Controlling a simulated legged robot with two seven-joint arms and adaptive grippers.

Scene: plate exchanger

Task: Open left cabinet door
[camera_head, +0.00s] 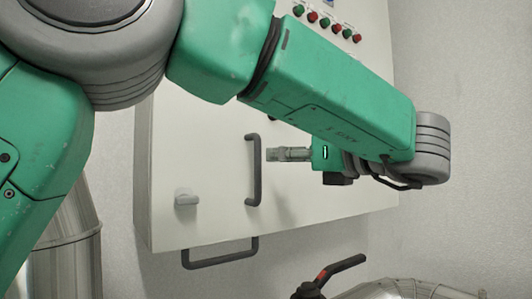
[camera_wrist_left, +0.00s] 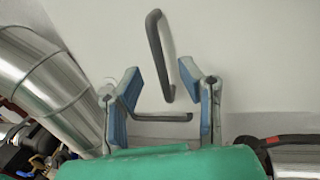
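The white cabinet (camera_head: 215,120) fills the middle of the head view. A dark vertical handle (camera_head: 253,172) stands on its front face and looks shut flush with no visible gap. My left gripper (camera_head: 272,155) is just right of this handle in the head view, pointing left. In the left wrist view, the gripper (camera_wrist_left: 160,88) has its blue-padded fingers spread apart with nothing between the pads. The vertical handle (camera_wrist_left: 158,52) shows beyond and above the fingertips there. My left arm hides much of the cabinet's upper front. My right gripper is not in view.
A small grey latch (camera_head: 186,197) sits left of the handle. A dark bar handle (camera_head: 222,257) juts below the cabinet. Red and green buttons (camera_head: 325,22) are at the top. Metal pipes (camera_head: 70,255) stand lower left, and a valve lever (camera_head: 338,268) sits lower right.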

